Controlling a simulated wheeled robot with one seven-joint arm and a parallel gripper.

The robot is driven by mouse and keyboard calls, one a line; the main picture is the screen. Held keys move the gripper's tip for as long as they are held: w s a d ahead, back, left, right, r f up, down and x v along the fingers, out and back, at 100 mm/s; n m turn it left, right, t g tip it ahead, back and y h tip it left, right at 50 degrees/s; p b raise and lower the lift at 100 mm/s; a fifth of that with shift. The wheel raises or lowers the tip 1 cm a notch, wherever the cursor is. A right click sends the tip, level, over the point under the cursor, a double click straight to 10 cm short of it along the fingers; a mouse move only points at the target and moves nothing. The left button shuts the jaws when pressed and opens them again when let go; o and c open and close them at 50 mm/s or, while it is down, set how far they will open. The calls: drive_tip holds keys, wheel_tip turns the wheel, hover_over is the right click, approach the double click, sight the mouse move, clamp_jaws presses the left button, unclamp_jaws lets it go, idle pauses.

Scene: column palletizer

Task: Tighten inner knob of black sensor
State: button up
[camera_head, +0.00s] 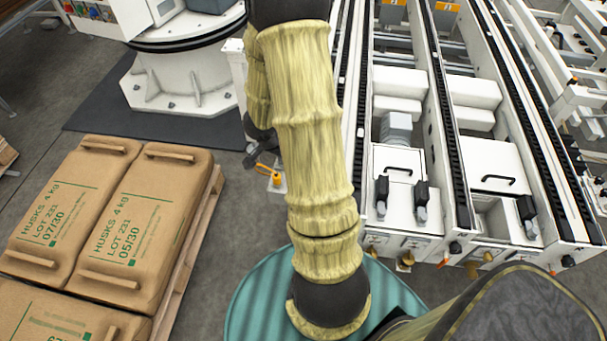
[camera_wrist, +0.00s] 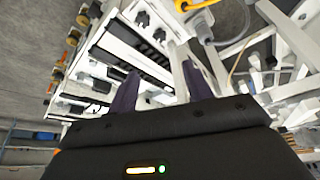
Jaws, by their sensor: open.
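In the head view, black sensor-like units stand on the white conveyor frame: one at the left (camera_head: 382,188), one beside it (camera_head: 421,194) and one further right (camera_head: 526,208). Each has a grey lower part. I cannot tell which is the named sensor, and its inner knob is too small to make out. In the wrist view, my gripper (camera_wrist: 161,90) is open, with two dark fingers apart and nothing between them. It points toward the conveyor frame and touches nothing I can see. In the head view my arm covers most of the gripper area.
The white conveyor (camera_head: 400,160) has long dark chain rails and small knobs along its front end. Stacked brown husk sacks (camera_head: 125,225) lie on a pallet at the left. A white round-topped machine base (camera_head: 180,80) stands behind.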

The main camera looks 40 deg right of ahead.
drive_tip(key=b+x, duration=0.8)
drive_tip(key=x, duration=0.9)
drive_tip(key=shift+a, duration=0.1)
drive_tip(key=shift+c, duration=0.4)
drive_tip(key=c, duration=0.9)
drive_tip(key=p, duration=0.3)
drive_tip(key=shift+r+m, duration=0.25)
drive_tip(key=shift+m, duration=0.15)
drive_tip(key=shift+f+m+g+p, duration=0.3)
drive_tip(key=shift+m+p, duration=0.1)
drive_tip(key=shift+p, duration=0.35)
